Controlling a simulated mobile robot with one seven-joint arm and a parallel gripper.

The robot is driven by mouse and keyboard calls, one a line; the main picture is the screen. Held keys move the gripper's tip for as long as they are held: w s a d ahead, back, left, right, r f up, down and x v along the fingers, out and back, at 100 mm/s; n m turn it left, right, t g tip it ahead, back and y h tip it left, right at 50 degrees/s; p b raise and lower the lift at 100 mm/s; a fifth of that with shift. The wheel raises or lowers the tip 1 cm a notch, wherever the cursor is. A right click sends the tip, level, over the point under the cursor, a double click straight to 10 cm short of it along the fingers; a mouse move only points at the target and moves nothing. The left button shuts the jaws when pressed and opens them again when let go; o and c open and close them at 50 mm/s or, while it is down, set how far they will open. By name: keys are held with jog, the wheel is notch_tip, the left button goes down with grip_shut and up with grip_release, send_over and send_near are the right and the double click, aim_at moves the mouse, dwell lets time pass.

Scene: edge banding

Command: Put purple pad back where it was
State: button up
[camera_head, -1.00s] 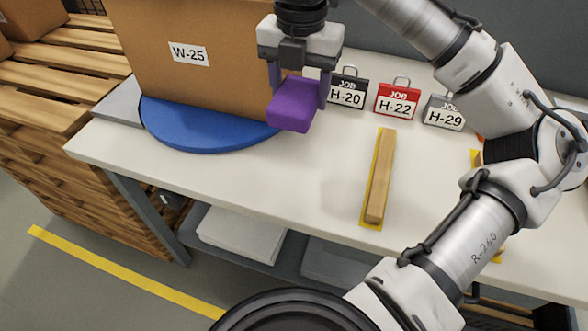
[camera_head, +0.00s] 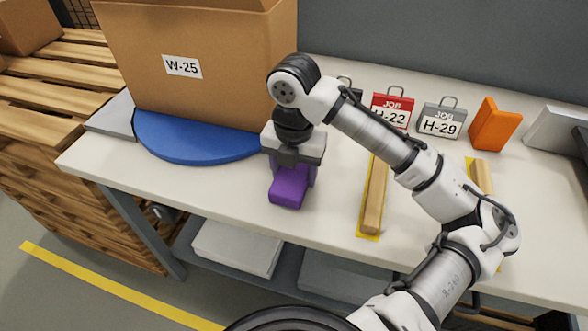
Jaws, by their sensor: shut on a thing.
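The purple pad (camera_head: 288,191) is a small block in the middle of the camera_head view. My gripper (camera_head: 291,172) points down and is shut on it, with the fingers mostly hidden behind the wrist and the pad. The pad is at or just above the white tabletop near its front edge; I cannot tell whether it touches. It is to the right of the blue round disc (camera_head: 190,152) and to the left of a wooden strip on a yellow marking.
A cardboard box (camera_head: 220,80) labelled W-25 stands on the disc. The wooden strip (camera_head: 374,200) lies to the right. Red H-22 (camera_head: 391,110) and grey H-29 (camera_head: 441,121) job tags and an orange block (camera_head: 494,125) stand behind. My arm spans the right side.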

aim_at(294, 171)
jog(key=shift+f, duration=0.2)
jog(key=o, duration=0.9)
jog(key=shift+r, duration=0.1)
notch_tip(294, 171, up, 12)
jog(key=shift+r, duration=0.15)
